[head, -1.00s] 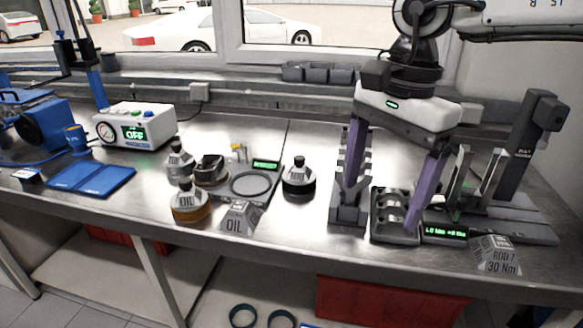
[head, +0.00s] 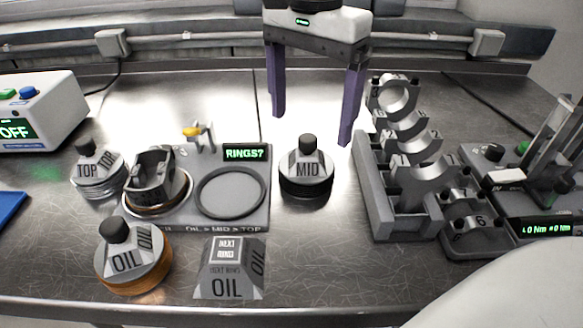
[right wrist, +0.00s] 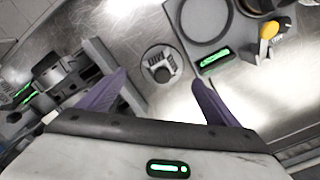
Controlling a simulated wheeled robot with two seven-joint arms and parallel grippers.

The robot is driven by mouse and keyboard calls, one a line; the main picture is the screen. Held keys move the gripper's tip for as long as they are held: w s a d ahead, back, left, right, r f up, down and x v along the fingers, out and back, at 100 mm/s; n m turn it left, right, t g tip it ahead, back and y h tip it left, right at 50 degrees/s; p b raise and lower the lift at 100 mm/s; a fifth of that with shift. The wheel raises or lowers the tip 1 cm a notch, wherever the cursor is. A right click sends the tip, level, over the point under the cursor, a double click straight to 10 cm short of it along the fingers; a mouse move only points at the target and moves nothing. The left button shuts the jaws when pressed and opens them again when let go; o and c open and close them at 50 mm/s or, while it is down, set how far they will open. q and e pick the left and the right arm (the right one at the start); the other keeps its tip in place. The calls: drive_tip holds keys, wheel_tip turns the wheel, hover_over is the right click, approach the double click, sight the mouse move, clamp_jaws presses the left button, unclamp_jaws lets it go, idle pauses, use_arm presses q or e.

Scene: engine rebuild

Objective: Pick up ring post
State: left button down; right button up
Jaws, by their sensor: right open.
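Three knob-topped posts carrying rings stand on the bench: TOP (head: 98,172) at left, OIL (head: 133,258) at front left with an amber ring stack, and MID (head: 307,170) with a dark ring stack, right of the ring tray. My right gripper (head: 312,126) is open and empty, its purple fingers pointing down behind and above the MID post in the head view. In the right wrist view, the MID post (right wrist: 160,66) shows between the open fingers (right wrist: 160,78), apart from both. My left gripper is not in view.
The grey ring tray (head: 236,226) holds a piston (head: 155,178), a dark ring and a "RINGS?" display (head: 245,153). An OIL block (head: 228,268) stands in front. A bearing-cap rack (head: 395,200) stands close right of MID. Bare bench lies behind MID.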

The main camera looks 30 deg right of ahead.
sight(307, 163)
drive_tip(key=shift+w+f, duration=0.2)
drive_tip(key=shift+f, duration=0.3)
drive_tip(key=shift+w+f, duration=0.2)
drive_tip(key=shift+f, duration=0.25)
drive_tip(key=f, duration=0.9)
drive_tip(key=shift+d+f, duration=0.15)
drive_tip(key=shift+d, duration=0.1)
drive_tip(key=shift+c, duration=0.5)
drive_tip(key=c, duration=1)
